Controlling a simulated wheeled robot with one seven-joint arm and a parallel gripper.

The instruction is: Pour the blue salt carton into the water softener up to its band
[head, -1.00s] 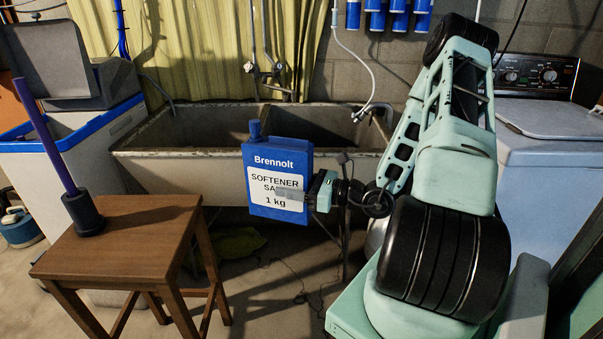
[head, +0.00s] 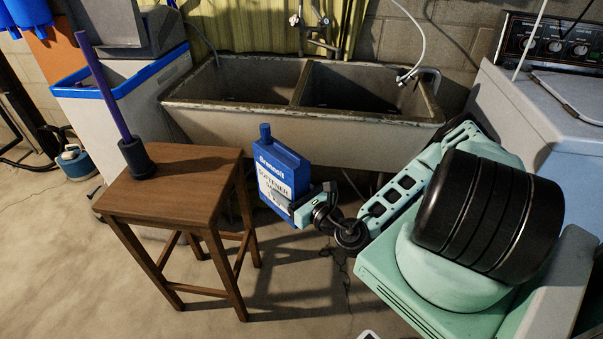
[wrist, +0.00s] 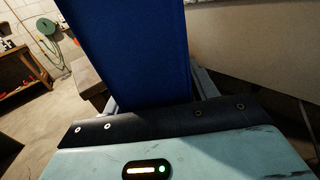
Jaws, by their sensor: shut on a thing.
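The blue salt carton (head: 275,170) has a white label and a small blue spout on top. It is held nearly upright in front of the sink, to the right of the wooden stool. My gripper (head: 300,207) is shut on its lower right side. In the wrist view the carton's plain blue face (wrist: 130,50) fills the upper middle, between the fingers. The water softener (head: 130,115) is the pale cabinet with a blue rim at the left, and its grey lid stands raised at the back. The salt level and any band inside are hidden.
A wooden stool (head: 185,190) stands between the carton and the softener, with a purple stick in a dark base (head: 137,158) on it. A double stone sink (head: 240,125) lies behind. A washing machine (head: 540,130) stands at the right. Floor in front is clear.

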